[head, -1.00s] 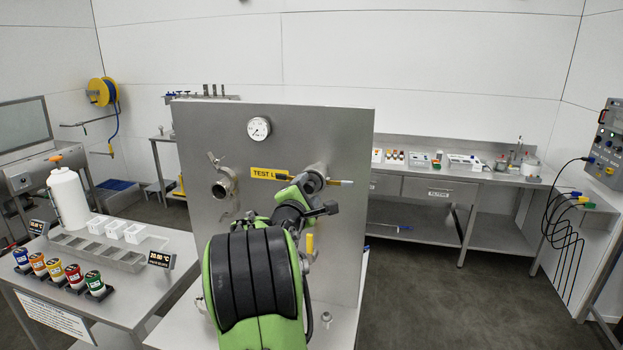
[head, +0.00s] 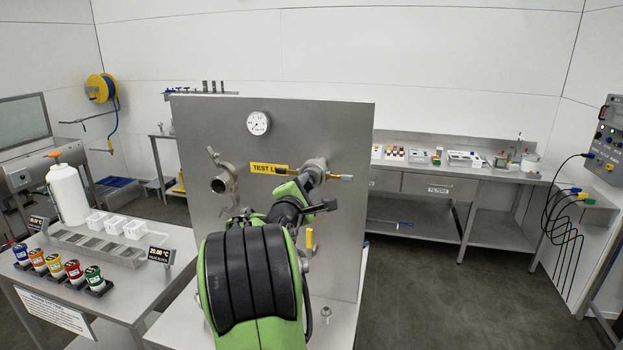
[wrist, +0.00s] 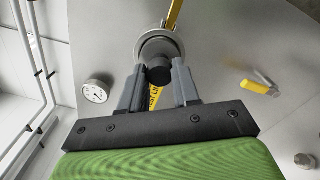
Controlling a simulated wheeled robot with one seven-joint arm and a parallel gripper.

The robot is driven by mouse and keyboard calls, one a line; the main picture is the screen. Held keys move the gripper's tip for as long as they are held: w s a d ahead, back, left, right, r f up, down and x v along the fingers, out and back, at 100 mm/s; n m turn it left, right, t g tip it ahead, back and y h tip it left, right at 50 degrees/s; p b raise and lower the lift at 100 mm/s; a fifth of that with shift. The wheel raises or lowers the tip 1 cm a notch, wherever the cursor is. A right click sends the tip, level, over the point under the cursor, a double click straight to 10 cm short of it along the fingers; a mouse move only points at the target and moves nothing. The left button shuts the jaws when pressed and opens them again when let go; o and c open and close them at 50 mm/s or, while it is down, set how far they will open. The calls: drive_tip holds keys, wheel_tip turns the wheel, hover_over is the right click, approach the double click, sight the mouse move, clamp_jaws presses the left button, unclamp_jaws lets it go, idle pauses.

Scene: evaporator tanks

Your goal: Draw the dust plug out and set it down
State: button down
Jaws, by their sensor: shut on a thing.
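The dust plug (wrist: 158,73) is a short black cylinder between my fingertips in the wrist view. My gripper (wrist: 157,83) is shut on it. The plug lies in front of the round metal port (wrist: 158,46) on the steel panel; I cannot tell whether any of it is still inside. In the head view the port (head: 316,167) shows at the panel's right side, with a yellow-handled valve (head: 340,177) beside it. My gripper (head: 303,184) is close to the port there, and my arm hides the plug.
A pressure gauge (head: 258,123), a yellow label (head: 268,169) and a second open pipe fitting (head: 222,182) are on the panel (head: 230,125). Another yellow handle (head: 309,238) sits lower. A side table (head: 150,262) at left holds a bottle, several coloured cups and trays.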

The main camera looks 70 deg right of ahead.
drive_tip(key=shift+a, duration=0.35)
drive_tip(key=shift+s+a+b, duration=0.1)
drive_tip(key=shift+a+b, duration=0.4)
drive_tip(key=shift+a, duration=0.1)
drive_tip(key=shift+a, duration=0.2)
drive_tip(key=s+a+b, duration=0.1)
drive_tip(key=a+b, duration=0.1)
drive_tip(key=a, duration=0.4)
drive_tip(key=shift+b, duration=0.4)
drive_tip(key=shift+d, duration=0.1)
